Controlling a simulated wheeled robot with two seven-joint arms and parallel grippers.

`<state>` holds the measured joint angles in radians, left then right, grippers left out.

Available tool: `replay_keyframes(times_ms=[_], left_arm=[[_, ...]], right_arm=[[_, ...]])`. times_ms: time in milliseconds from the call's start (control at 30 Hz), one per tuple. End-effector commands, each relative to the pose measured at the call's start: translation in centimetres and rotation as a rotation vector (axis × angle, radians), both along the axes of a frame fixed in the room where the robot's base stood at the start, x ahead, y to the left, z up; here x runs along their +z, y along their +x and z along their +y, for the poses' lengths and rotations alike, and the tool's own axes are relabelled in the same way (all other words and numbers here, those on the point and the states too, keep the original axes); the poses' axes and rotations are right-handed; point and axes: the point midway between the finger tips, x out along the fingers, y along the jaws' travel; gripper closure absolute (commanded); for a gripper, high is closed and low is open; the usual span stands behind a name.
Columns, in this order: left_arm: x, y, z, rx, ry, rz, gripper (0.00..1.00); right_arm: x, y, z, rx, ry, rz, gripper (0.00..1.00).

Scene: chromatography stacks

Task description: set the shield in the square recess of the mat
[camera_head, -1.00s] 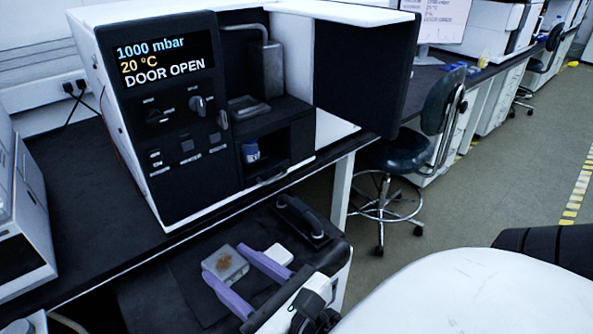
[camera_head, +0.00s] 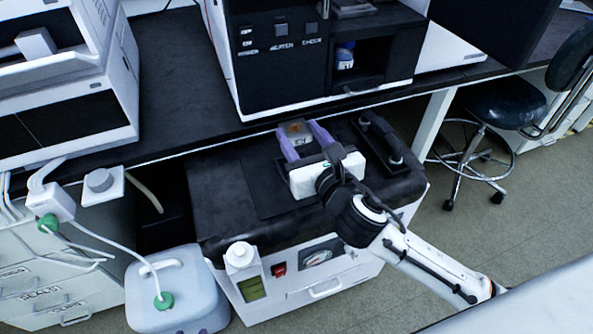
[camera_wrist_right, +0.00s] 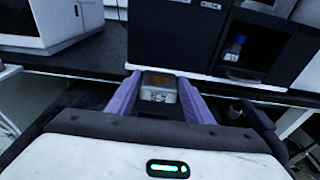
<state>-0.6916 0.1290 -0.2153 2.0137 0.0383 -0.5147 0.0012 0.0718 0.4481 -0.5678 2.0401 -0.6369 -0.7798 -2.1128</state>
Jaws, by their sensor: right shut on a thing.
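The shield is a small pale grey block with a rusty brown patch on top (camera_head: 296,130). My right gripper (camera_head: 299,140) is shut on it, with one purple finger on each side. In the right wrist view the shield (camera_wrist_right: 158,93) sits between the purple fingers. It is over the rear part of the black cart top; I cannot tell its exact height. A flat dark mat (camera_head: 262,183) lies on the cart top to the left of and in front of the gripper. Its square recess cannot be made out. My left gripper is not in view.
A black handle bar (camera_head: 379,140) stands on the cart top right of the gripper. The bench edge (camera_head: 190,145) and the black instrument (camera_head: 270,70) are behind. A blue-grey container (camera_head: 175,290) stands lower left.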

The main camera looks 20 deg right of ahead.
Motion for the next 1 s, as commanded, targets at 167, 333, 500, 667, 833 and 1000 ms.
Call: replay_keyframes(times_ms=[167,333,500,667,833,1000], left_arm=[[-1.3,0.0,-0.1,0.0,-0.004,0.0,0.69],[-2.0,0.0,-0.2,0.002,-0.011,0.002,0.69],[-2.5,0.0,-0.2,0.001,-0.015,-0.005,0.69],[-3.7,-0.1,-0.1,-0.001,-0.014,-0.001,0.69],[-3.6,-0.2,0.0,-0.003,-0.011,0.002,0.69],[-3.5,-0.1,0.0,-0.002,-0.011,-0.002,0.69]], right_arm=[[-2.9,0.1,0.1,0.0,0.002,0.004,0.82],[-5.1,0.1,0.0,0.0,0.001,0.001,0.82],[-7.2,0.1,0.1,0.0,0.001,0.001,0.82],[-9.7,0.1,0.0,0.0,0.001,0.001,0.82],[-9.7,0.1,0.1,0.002,0.0,-0.002,0.82],[-9.9,0.1,0.1,0.001,0.0,-0.001,0.82]])
